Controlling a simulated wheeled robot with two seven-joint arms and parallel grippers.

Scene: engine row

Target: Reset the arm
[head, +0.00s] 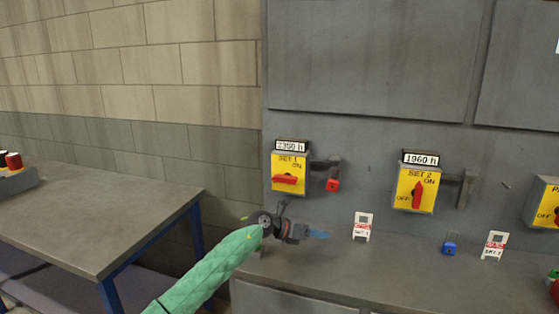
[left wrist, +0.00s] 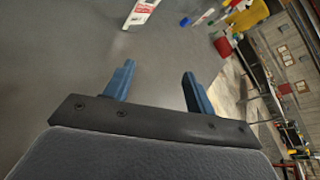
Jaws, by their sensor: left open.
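My left arm comes in from the lower left in a green sleeve. My left gripper (head: 318,234) is in front of the grey cabinet, below the SET 1 switch box (head: 290,172). In the left wrist view its two blue fingers (left wrist: 158,88) stand apart with nothing between them. The SET 1 box is yellow with a red handle lying level, and a red padlock (head: 333,185) hangs beside it. The SET 2 box (head: 416,190) has its red handle upright. My right gripper is not in view.
A grey ledge (head: 400,264) runs along the cabinet. On it stand a white tag (head: 362,226), a blue padlock (head: 450,243) and another white tag (head: 494,245). A grey table (head: 90,215) with blue legs is at the left. A third yellow box (head: 545,203) is at the right edge.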

